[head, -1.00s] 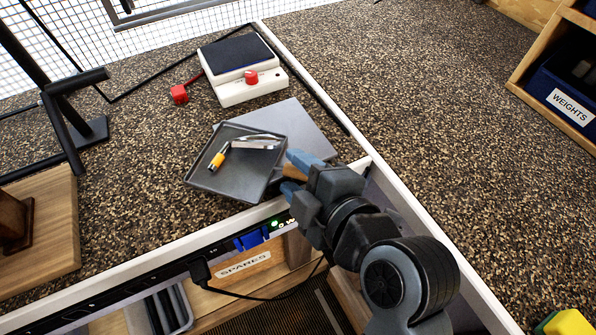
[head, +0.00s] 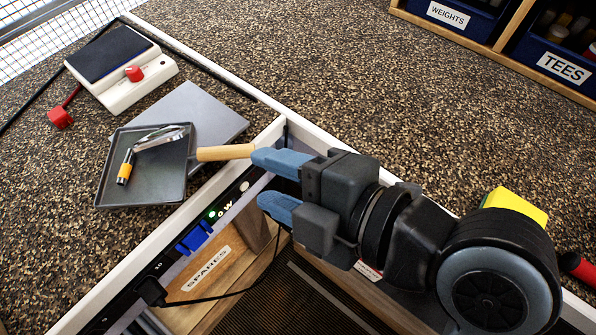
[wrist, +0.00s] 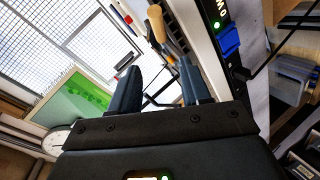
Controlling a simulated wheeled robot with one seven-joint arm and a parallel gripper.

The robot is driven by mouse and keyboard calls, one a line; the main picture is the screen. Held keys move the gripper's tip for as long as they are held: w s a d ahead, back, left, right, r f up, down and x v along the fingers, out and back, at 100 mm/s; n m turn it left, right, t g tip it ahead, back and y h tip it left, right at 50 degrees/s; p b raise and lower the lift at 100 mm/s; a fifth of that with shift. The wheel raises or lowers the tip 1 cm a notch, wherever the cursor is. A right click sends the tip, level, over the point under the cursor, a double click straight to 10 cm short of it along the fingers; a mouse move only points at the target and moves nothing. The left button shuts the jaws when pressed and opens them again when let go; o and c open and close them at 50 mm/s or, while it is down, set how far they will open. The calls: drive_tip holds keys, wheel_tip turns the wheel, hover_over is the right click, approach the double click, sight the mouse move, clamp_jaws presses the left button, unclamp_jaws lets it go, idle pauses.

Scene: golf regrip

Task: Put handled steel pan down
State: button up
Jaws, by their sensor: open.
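The steel pan (head: 150,188) is a dark square tray with a wooden handle (head: 224,153). It rests on the bench, partly over a flat grey plate (head: 212,112), with its handle pointing right over the bench edge. A curved metal piece (head: 163,137) and a black tool with a yellow band (head: 125,168) lie in it. My gripper (head: 270,180) is open and empty, just right of the handle's end, its blue fingers apart from the handle. In the wrist view the handle (wrist: 156,24) shows beyond my open fingers (wrist: 158,82).
A white device with a red knob (head: 134,74) stands behind the pan. A power strip with a blue plug (head: 194,237) runs along the front edge. Blue bins labelled WEIGHTS (head: 446,22) and TEES (head: 555,68) are at the back right. The bench between is clear.

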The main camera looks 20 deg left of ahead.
drive_tip(key=s+d+f+m+t+h, duration=0.2)
drive_tip(key=d+f+m+t+h, duration=0.25)
drive_tip(key=d+m, duration=0.5)
drive_tip(key=s+d+f+m+t+h, duration=0.25)
drive_tip(key=d+f+m, duration=0.35)
drive_tip(key=d+m, duration=0.3)
drive_tip(key=s+d+r+m+t+h, duration=0.3)
drive_tip(key=s+d+m, duration=0.6)
drive_tip(key=s, duration=0.5)
drive_tip(key=d+r+h, duration=0.1)
drive_tip(key=d+h, duration=0.1)
drive_tip(key=shift+t+h, duration=0.4)
drive_tip(key=shift+a, duration=0.1)
